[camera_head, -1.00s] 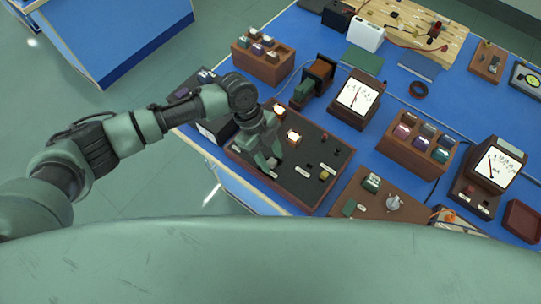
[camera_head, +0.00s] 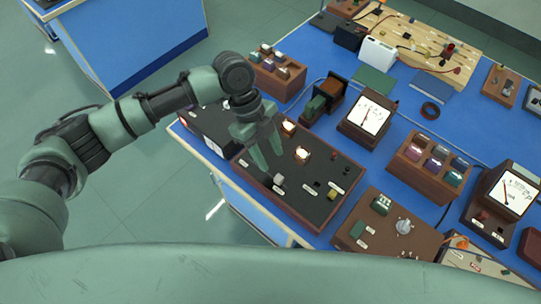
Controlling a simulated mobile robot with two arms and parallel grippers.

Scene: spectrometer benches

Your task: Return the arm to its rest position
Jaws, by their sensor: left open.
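My left arm comes in from the left, and my left gripper (camera_head: 268,160) is over the left part of a dark control panel (camera_head: 310,205) with a wooden rim. Its two green fingers are apart, with nothing between them. The fingertips point down toward the panel near a small pale knob (camera_head: 279,179); I cannot tell the exact gap. My right gripper is not in view.
The panel stands at the near edge of a blue bench (camera_head: 472,117). Around it are a wooden vial rack (camera_head: 276,80), a dial meter (camera_head: 368,118), another vial rack (camera_head: 428,166) and a brown switch board (camera_head: 388,229). Open floor (camera_head: 130,200) lies to the left.

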